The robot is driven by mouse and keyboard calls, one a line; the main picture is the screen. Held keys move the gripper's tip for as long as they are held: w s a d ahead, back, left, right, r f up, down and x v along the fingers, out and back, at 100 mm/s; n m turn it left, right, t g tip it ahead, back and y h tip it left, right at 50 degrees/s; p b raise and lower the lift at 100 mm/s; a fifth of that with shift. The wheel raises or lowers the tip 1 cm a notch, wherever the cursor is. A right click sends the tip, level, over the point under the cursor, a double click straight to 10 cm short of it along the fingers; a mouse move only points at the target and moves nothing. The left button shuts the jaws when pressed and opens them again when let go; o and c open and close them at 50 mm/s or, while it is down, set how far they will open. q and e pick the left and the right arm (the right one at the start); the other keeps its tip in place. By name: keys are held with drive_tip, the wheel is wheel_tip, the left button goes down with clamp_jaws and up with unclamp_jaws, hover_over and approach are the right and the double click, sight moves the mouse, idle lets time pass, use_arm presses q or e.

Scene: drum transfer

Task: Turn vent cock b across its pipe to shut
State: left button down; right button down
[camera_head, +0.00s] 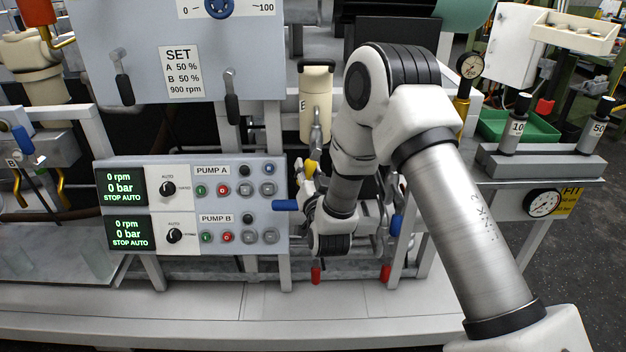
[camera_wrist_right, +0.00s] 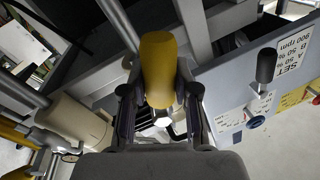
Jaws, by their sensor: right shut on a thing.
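My right gripper (camera_head: 308,186) is at the pipework just right of the pump panel, with my arm hiding much of it. In the right wrist view the gripper (camera_wrist_right: 158,100) is shut on a yellow handle (camera_wrist_right: 158,66), one finger on each side. The yellow handle also shows as a small patch (camera_head: 311,167) in the head view. It looks like a vent cock handle, but I see no letter on it. Its pipe is mostly hidden, so I cannot tell whether the handle lies along or across it. My left gripper is not in view.
The pump panel (camera_head: 190,206) stands close left of the gripper. A blue handle (camera_head: 286,205) sticks out beside it. A beige cylinder (camera_head: 316,100) stands above. Red handles (camera_head: 316,275) hang below. A gauge (camera_head: 543,203) is at the right. The front ledge (camera_head: 200,310) is clear.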

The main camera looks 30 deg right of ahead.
drive_tip(key=m+b, duration=0.1)
drive_tip(key=a+m+b, duration=0.1)
drive_tip(key=w+m+b, duration=0.1)
drive_tip(key=m, duration=0.1)
drive_tip(key=shift+a+r+h, duration=0.15)
drive_tip(key=shift+r+h, duration=0.15)
drive_tip(key=shift+h, duration=0.1)
drive_tip(key=m+b, duration=0.1)
drive_tip(key=r+m+b, duration=0.1)
drive_tip(key=m, duration=0.1)
drive_tip(key=shift+w+a+t+h, duration=0.15)
drive_tip(key=shift+a+t+h, duration=0.15)
drive_tip(key=shift+a+h, duration=0.1)
drive_tip(key=shift+w+a+r+m+g+h+b, duration=0.15)
drive_tip(key=shift+r+m+h+b, duration=0.35)
drive_tip(key=shift+m+b, duration=0.7)
drive_tip(key=shift+a+r+m+g+h+b, duration=0.2)
drive_tip(key=shift+r+m+b, duration=0.5)
drive_tip(key=shift+m, duration=1.05)
drive_tip(key=shift+w+r+m+g+h+b, duration=0.15)
drive_tip(key=shift+r+m+h+b, duration=0.4)
drive_tip(key=shift+m+b, duration=0.65)
drive_tip(key=shift+r+m, duration=0.1)
drive_tip(key=shift+m, duration=0.25)
drive_tip(key=c, duration=0.8)
unclamp_jaws()
drive_tip(key=shift+c, duration=0.2)
